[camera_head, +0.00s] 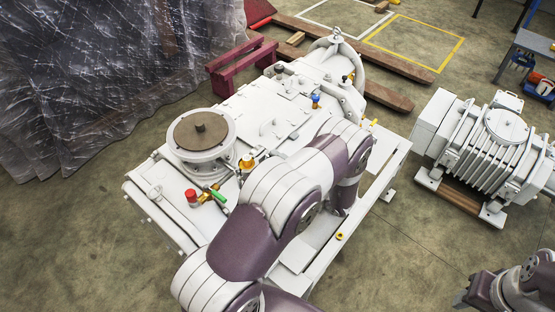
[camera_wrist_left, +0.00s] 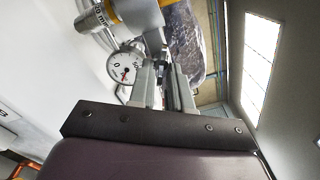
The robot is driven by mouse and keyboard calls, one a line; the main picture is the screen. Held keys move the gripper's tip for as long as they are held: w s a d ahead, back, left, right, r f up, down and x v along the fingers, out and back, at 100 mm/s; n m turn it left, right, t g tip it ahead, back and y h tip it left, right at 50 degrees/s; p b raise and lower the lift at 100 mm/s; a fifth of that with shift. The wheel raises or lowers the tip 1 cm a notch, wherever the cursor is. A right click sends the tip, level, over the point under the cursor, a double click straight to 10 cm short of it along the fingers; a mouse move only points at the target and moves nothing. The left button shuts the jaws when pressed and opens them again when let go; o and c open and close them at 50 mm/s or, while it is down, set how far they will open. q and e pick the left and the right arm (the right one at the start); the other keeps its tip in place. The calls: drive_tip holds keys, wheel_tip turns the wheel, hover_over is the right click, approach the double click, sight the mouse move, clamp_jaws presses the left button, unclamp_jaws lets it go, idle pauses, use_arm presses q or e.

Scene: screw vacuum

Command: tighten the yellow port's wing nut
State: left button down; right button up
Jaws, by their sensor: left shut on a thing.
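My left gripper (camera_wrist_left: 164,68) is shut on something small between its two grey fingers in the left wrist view. I cannot make out the held thing; the fingers hide most of it. A yellow fitting (camera_head: 371,123) shows just right of the arm. My right gripper (camera_head: 463,298) is partly in view at the bottom right.
A round flange (camera_head: 202,130), red and green fittings (camera_head: 205,197) and an orange-yellow fitting (camera_head: 246,163) stand on the machine's left part. A ribbed white unit (camera_head: 492,140) stands to the right. Open floor (camera_head: 395,250) lies between.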

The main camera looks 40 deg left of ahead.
idle(0.3)
use_arm(q)
drive_tip(key=c, duration=1.1)
unclamp_jaws()
drive_tip(key=s+d+b, duration=0.1)
drive_tip(key=d+b, duration=0.3)
drive_tip(key=d, duration=0.8)
drive_tip(key=shift+d, duration=0.35)
